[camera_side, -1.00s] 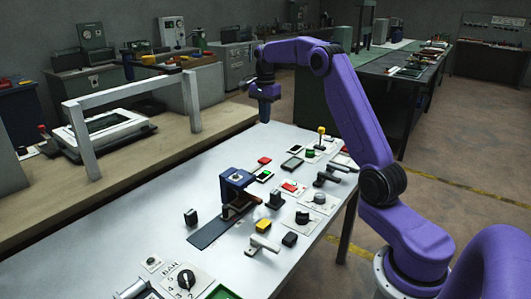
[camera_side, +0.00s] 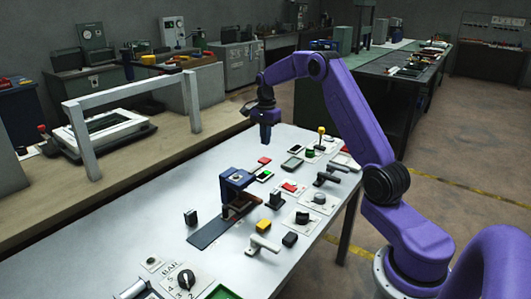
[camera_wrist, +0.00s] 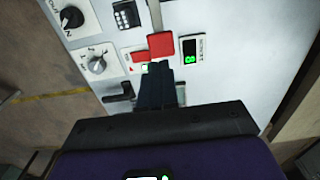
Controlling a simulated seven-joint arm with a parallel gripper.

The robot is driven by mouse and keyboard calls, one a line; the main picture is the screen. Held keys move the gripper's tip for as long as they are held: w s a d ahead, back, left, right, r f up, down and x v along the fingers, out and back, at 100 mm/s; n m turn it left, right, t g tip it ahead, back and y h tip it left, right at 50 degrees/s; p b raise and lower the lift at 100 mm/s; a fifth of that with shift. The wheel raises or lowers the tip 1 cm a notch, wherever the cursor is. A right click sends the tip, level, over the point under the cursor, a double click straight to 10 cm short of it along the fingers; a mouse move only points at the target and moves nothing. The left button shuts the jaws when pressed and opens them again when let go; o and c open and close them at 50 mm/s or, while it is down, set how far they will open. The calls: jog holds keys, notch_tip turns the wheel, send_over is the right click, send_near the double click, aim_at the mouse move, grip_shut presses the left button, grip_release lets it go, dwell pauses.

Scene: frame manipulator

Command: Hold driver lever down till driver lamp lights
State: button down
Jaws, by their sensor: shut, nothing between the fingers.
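My gripper (camera_side: 265,141) is shut and empty, pointing down above the far part of the white bench. In the wrist view its shut fingers (camera_wrist: 155,77) lie just below a red paddle (camera_wrist: 160,45) in the picture. The paddle (camera_side: 264,161) shows below the gripper in the side view; a gap separates them there. I cannot read a label naming the driver lever or the driver lamp.
A blue press-like fixture (camera_side: 236,181) stands mid-bench. Levers (camera_side: 327,179), knobs (camera_side: 303,217) and a yellow-topped stick (camera_side: 321,133) crowd the right side. The bench's left part is mostly clear. A grey frame (camera_side: 130,100) stands on the bench behind.

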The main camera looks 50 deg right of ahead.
aim_at(267, 158)
jog(key=shift+f, duration=2.95)
jog(key=shift+f, duration=0.1)
jog(key=f+y, duration=0.1)
jog(key=d+f+y, duration=0.1)
jog(key=y, duration=0.1)
jog(key=shift+f, duration=0.15)
jog(key=shift+f+y, duration=0.4)
jog(key=shift+y, duration=0.2)
jog(key=shift+a+f, duration=0.1)
jog(key=shift+f, duration=0.05)
jog(key=v, duration=1.4)
jog(key=shift+r, duration=0.35)
jog(key=shift+a, duration=0.1)
